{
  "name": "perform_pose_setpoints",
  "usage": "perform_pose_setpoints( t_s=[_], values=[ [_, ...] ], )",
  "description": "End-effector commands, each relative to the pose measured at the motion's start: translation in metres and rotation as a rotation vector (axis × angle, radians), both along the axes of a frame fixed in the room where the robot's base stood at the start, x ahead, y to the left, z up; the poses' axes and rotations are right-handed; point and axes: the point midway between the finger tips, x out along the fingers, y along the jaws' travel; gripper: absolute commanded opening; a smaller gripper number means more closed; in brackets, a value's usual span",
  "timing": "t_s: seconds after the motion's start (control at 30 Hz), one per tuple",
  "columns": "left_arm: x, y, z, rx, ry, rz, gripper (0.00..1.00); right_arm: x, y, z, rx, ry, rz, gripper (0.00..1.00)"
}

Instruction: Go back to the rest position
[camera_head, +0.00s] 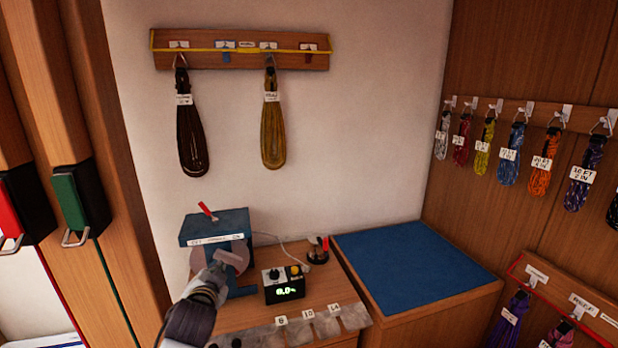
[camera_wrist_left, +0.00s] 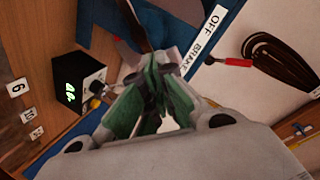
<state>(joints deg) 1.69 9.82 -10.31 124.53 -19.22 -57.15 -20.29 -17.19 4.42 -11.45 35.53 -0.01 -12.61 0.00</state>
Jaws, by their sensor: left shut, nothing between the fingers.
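My left gripper (camera_head: 217,271) reaches in from the bottom left in the head view, in front of the blue machine (camera_head: 217,226). Its fingers (camera_wrist_left: 152,75) are shut with nothing between them in the left wrist view. The machine has a red lever, a pale round disc and a label reading OFF and BRAKE in the wrist view. The gripper overlaps the disc in the head view; I cannot tell whether they touch. My right gripper is in neither view.
A black box with a green display (camera_head: 286,287) stands right of the machine on the wooden bench. Two coiled lines (camera_head: 271,125) hang from the wall rack (camera_head: 240,48). Several colored coils hang at right. The blue-topped surface (camera_head: 400,262) is clear.

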Motion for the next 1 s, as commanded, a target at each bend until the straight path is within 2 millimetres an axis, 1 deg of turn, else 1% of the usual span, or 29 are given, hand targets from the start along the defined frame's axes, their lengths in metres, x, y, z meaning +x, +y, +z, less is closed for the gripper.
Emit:
perform_pose_setpoints(
  t_s=[0.03, 0.2, 0.37, 0.5, 0.57, 0.7, 0.8, 0.9, 1.0],
  values=[
    [-0.011, 0.000, -0.016, -0.032, 0.041, 0.007, 0.00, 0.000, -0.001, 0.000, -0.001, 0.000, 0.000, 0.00],
    [-0.047, -0.002, -0.061, -0.133, 0.169, 0.038, 0.00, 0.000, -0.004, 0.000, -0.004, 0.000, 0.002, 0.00],
    [-0.084, -0.005, -0.099, -0.226, 0.289, 0.074, 0.00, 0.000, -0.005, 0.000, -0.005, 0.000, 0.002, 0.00],
    [-0.120, -0.008, -0.129, -0.299, 0.397, 0.107, 0.00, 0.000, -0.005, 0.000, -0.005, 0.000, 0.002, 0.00],
    [-0.136, -0.010, -0.140, -0.331, 0.443, 0.122, 0.00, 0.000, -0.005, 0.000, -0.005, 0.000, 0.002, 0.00],
    [-0.175, -0.014, -0.164, -0.398, 0.551, 0.163, 0.00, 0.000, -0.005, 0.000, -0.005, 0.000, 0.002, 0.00],
    [-0.203, -0.018, -0.178, -0.443, 0.626, 0.192, 0.00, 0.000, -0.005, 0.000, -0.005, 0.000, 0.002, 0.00],
    [-0.226, -0.020, -0.188, -0.477, 0.687, 0.218, 0.00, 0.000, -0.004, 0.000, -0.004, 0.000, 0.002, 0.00],
    [-0.243, -0.022, -0.195, -0.501, 0.732, 0.237, 0.00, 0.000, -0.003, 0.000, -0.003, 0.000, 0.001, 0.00]
  ],
)
